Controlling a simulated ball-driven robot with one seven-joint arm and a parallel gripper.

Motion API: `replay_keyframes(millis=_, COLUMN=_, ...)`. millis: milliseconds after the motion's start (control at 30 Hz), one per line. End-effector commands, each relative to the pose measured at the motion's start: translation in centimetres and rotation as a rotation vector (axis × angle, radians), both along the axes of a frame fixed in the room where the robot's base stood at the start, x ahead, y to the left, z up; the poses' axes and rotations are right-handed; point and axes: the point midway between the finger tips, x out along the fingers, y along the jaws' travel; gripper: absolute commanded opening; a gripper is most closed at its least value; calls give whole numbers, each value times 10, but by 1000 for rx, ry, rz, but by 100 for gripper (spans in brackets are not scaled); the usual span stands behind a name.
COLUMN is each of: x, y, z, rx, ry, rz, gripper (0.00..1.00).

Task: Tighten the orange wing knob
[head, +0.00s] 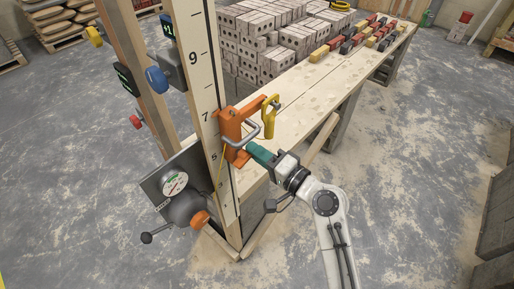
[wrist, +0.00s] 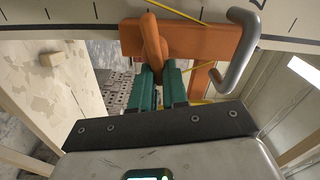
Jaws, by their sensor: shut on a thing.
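The orange wing knob (wrist: 152,42) shows in the wrist view as a rounded orange piece standing in front of an orange bracket (wrist: 195,38). My gripper (wrist: 159,75) has its green fingers shut on the knob's near end, which the fingers hide. In the head view, my gripper (head: 250,148) reaches from the right to the orange bracket (head: 231,124) on the upright numbered board (head: 205,85). The knob cannot be told apart from the bracket there. A bent grey handle (wrist: 240,50) stands close to the right of my fingers in the wrist view.

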Motion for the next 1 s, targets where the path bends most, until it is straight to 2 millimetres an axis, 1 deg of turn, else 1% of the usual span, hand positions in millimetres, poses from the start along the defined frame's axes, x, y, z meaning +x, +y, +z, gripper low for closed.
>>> replay_keyframes(millis=33, x=-4, y=7, z=3, rx=26, ry=28, rz=19, gripper=0)
replay_keyframes(millis=200, x=-4, y=8, z=1, rx=89, ry=108, rz=20, gripper=0)
replay_keyframes(millis=400, x=-4, y=8, z=0, rx=134, ry=165, rz=22, gripper=0)
replay_keyframes(millis=1000, x=-4, y=9, z=1, rx=157, ry=192, rz=23, gripper=0)
